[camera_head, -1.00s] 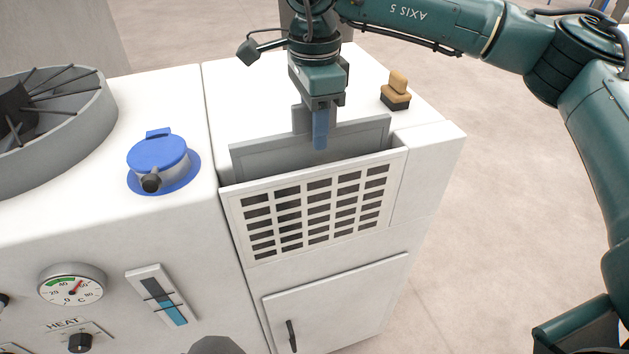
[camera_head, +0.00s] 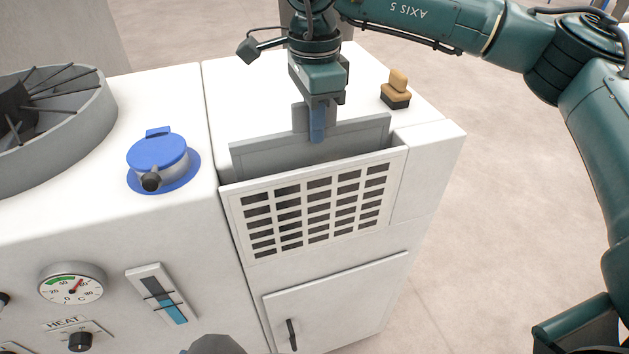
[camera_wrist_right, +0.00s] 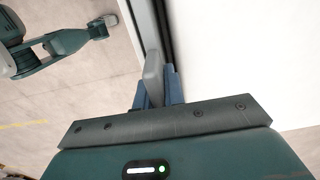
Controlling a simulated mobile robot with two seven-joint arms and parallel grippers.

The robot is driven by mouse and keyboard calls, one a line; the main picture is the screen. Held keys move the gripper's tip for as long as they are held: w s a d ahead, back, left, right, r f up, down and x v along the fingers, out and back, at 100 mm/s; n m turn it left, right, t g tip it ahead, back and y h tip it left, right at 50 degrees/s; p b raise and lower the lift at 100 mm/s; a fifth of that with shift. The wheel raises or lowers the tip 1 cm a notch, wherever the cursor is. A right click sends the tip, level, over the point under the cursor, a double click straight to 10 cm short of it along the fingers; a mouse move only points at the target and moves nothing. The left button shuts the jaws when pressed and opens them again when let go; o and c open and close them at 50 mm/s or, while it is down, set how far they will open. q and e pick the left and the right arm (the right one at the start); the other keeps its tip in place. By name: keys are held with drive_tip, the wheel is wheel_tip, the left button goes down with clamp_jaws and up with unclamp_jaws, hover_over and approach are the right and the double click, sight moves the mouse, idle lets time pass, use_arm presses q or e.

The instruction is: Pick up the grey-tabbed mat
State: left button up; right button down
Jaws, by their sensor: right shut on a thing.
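The grey-tabbed mat (camera_head: 345,142) is a flat grey panel standing upright in the slot behind a white slatted grille. Its grey tab rises from its top edge. My right gripper (camera_head: 317,128) comes down from above and is shut on the tab, with a blue finger over its front. In the right wrist view, the grey tab (camera_wrist_right: 153,78) shows between the blue fingers. The lower part of the mat is hidden behind the grille.
The white grille (camera_head: 315,208) forms the front of the slot in the white cabinet. A tan and black block (camera_head: 397,90) stands on the cabinet top at the right. A blue-lidded cap (camera_head: 158,160) and a round fan housing (camera_head: 60,125) are at the left.

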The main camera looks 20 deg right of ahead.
drive_tip(key=shift+r, duration=0.15)
